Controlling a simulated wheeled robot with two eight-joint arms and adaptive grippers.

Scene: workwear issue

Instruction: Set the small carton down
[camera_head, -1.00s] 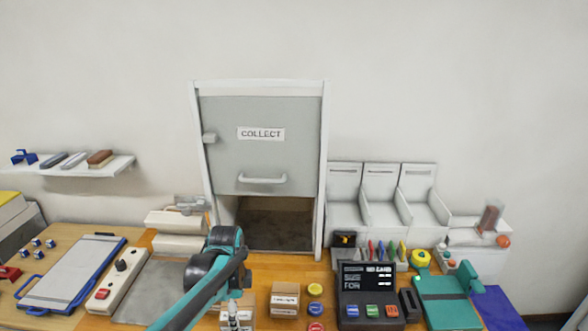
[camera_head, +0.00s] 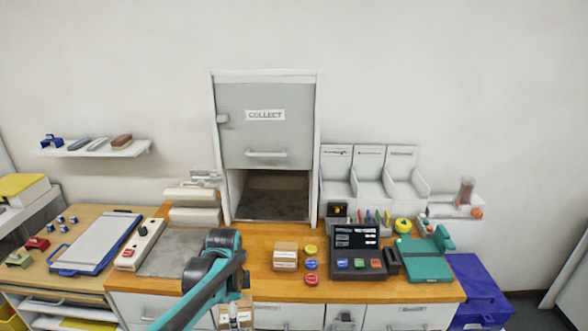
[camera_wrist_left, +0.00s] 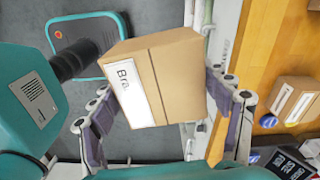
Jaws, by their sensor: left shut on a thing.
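The small carton (camera_wrist_left: 172,72) is brown cardboard with a white label reading "Bra". In the left wrist view it sits tilted between the two fingers of my left gripper (camera_wrist_left: 165,108), which is shut on it. Behind it are the floor and my own base, with the wooden bench (camera_wrist_left: 258,60) to its right. In the head view my left arm comes in from the bottom, and my left gripper (camera_head: 236,314) is low, at the bench's front edge. The carton is mostly hidden there. My right gripper is in neither view.
Another labelled carton (camera_head: 285,257) stands on the bench beside yellow, blue and red round items (camera_head: 311,265). A dark keypad device (camera_head: 357,250) is right of these. The grey COLLECT hatch (camera_head: 265,130) is partly raised, open below. A grey mat (camera_head: 175,252) lies left, bare.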

